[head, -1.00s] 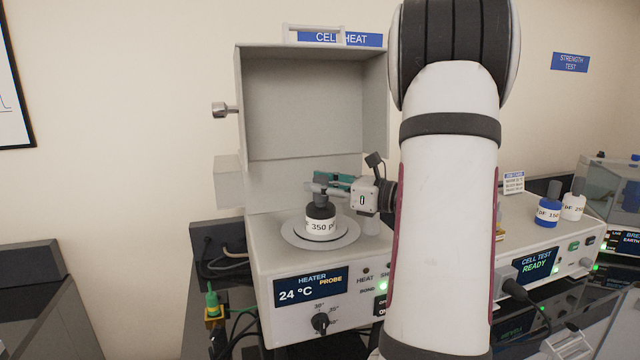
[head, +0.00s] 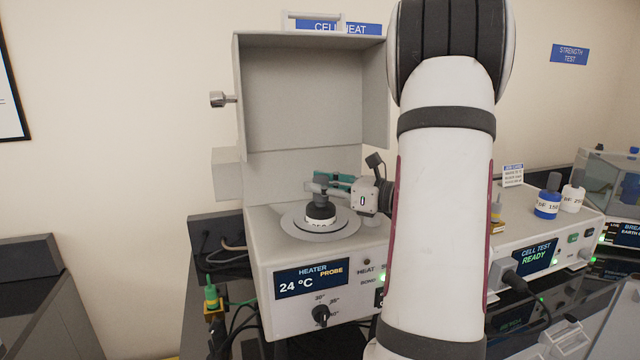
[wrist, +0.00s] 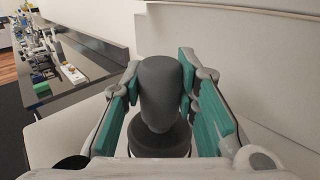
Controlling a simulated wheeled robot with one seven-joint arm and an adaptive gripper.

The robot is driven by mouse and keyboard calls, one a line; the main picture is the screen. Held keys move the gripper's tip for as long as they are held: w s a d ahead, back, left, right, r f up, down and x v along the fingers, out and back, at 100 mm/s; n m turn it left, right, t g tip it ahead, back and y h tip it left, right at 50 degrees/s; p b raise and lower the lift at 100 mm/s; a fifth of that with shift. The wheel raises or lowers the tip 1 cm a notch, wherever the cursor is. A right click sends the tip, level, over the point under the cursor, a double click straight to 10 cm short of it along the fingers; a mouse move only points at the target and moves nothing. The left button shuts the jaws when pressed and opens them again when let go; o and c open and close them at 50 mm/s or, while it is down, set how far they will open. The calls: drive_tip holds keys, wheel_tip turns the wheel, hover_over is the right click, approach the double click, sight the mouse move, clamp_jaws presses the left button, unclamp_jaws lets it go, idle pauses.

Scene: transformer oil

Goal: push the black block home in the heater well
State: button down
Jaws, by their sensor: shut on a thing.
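The black block (head: 320,212) has a white label band and a dark knob on top. It stands upright in the round heater well (head: 345,231) on top of the heater (head: 258,245), with its label now mostly below the well's rim. My gripper (head: 322,186) is shut on the block's knob from the right side. In the wrist view the dark knob (wrist: 160,95) stands between the two green finger pads (wrist: 162,100). Whether the block touches the well's bottom is hidden.
The heater's grey hood (head: 300,95) stands open behind the well. The heater display (head: 311,280) reads 24 °C. A green plug (head: 211,296) is at lower left.

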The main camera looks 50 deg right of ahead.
drive_tip(key=shift+f, duration=0.6)
drive_tip(key=shift+r, duration=0.1)
drive_tip(key=shift+r+p, duration=1.4)
drive_tip(key=shift+r, duration=2)
idle(0.7)
